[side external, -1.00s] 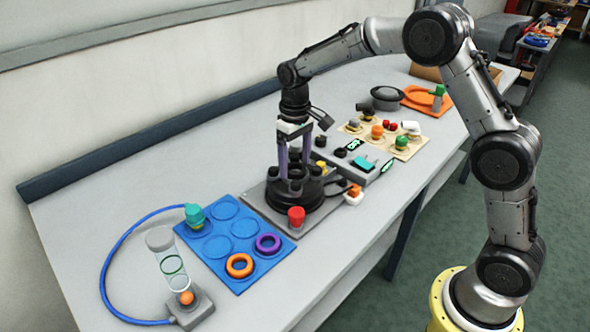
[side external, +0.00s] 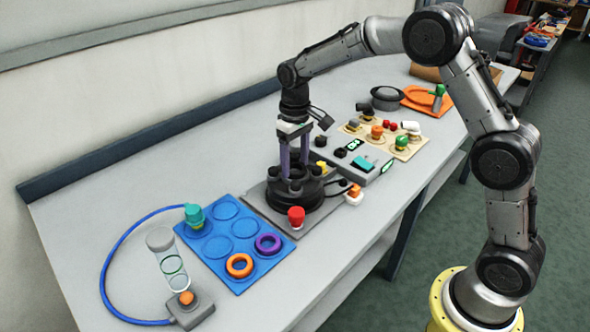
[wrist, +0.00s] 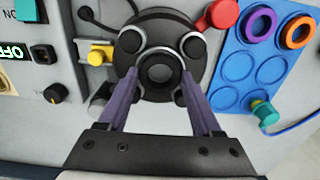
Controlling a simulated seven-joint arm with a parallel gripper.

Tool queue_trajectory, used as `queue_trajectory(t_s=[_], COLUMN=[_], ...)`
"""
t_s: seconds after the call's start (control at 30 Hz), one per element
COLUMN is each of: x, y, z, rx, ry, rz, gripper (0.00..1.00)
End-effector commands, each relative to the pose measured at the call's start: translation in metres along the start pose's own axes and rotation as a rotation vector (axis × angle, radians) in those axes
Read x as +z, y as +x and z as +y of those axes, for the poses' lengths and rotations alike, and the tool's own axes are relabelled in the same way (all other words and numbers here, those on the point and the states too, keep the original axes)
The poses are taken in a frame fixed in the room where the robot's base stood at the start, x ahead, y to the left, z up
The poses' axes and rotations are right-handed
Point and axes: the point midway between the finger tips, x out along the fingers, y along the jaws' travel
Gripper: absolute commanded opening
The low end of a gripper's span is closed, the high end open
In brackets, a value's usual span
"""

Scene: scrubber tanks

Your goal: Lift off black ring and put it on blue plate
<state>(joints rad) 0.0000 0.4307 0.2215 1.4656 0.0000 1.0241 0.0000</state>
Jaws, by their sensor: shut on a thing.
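The black ring (wrist: 160,52) is at the centre of a round black tank unit (wrist: 160,18) with several dark knobs around its top. In the side view the tank unit (side external: 272,196) stands on a grey base, and my fingers hide most of the ring. My gripper (side external: 295,176) points straight down, its purple fingers on either side of the ring. In the wrist view my gripper (wrist: 160,80) is shut on the ring, which still sits in the unit. The blue plate (side external: 217,267) lies left of the unit, with round outlines on it.
The plate holds an orange ring (side external: 239,265), a purple ring (side external: 268,244) and a teal fitting (side external: 194,215); several outlines are bare. A red knob (side external: 296,215) stands at the unit's front. A clear cylinder (side external: 170,262) with a blue hose is at left.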

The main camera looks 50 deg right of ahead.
Motion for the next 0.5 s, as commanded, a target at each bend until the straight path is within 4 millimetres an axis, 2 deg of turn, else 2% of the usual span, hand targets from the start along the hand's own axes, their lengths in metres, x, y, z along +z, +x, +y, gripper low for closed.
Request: queue_trajectory(t_s=[0.5], x=[-0.0004], y=[-0.0099], z=[0.0], rx=[0.0], ry=[0.0], rz=[0.001], gripper=[0.0])
